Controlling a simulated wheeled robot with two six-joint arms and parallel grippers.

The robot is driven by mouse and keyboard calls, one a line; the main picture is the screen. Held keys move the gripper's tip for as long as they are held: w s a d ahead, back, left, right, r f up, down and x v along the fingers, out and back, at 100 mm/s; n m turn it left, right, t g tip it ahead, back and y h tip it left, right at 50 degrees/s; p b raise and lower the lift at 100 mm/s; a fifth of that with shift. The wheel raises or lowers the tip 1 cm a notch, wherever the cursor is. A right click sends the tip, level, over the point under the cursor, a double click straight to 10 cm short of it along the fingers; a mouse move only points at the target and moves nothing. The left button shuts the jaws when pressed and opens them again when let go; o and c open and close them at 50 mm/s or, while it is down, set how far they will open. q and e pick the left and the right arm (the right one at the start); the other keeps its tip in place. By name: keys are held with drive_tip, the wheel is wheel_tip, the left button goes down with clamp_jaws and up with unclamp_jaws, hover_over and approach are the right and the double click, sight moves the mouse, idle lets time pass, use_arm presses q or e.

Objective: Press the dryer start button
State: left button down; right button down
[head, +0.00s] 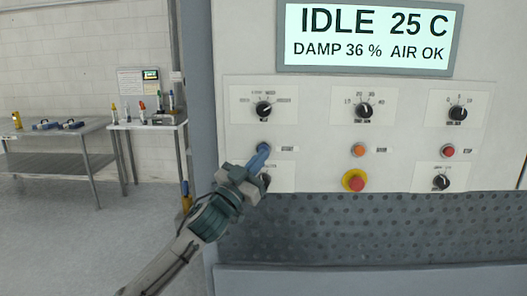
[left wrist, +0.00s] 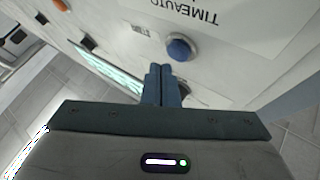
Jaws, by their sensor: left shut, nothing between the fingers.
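The blue start button (head: 264,146) sits on the light panel, left of a small label. In the left wrist view the blue button (left wrist: 180,48) is round, with the label (left wrist: 144,32) beside it. My left gripper (head: 260,160) is shut and empty, its blue-grey fingertips at the button's lower edge in the head view. In the left wrist view the fingertips (left wrist: 161,68) lie just short of the button and a little to its left; I cannot tell whether they touch. The display (head: 365,36) reads IDLE, 25 C, DAMP 36 %, AIR OK. My right gripper is not in view.
An orange button (head: 358,150), a red button (head: 448,150) and a red emergency stop (head: 355,181) are on the same panel. Several black knobs, such as the upper left one (head: 264,109), stick out around them. A grey table (head: 62,139) stands at the left; floor before it is clear.

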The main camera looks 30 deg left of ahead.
use_arm(q)
drive_tip(key=shift+w+a, duration=0.1)
idle(0.6)
drive_tip(key=shift+w+a, duration=0.15)
drive_tip(key=shift+w, duration=0.15)
drive_tip(key=shift+w+a, duration=0.25)
drive_tip(key=shift+w, duration=0.15)
idle(0.7)
idle(0.3)
drive_tip(key=shift+s+d+b, duration=0.4)
drive_tip(key=shift+s+d, duration=0.05)
drive_tip(key=shift+s, duration=0.3)
drive_tip(key=shift+s+d, duration=0.1)
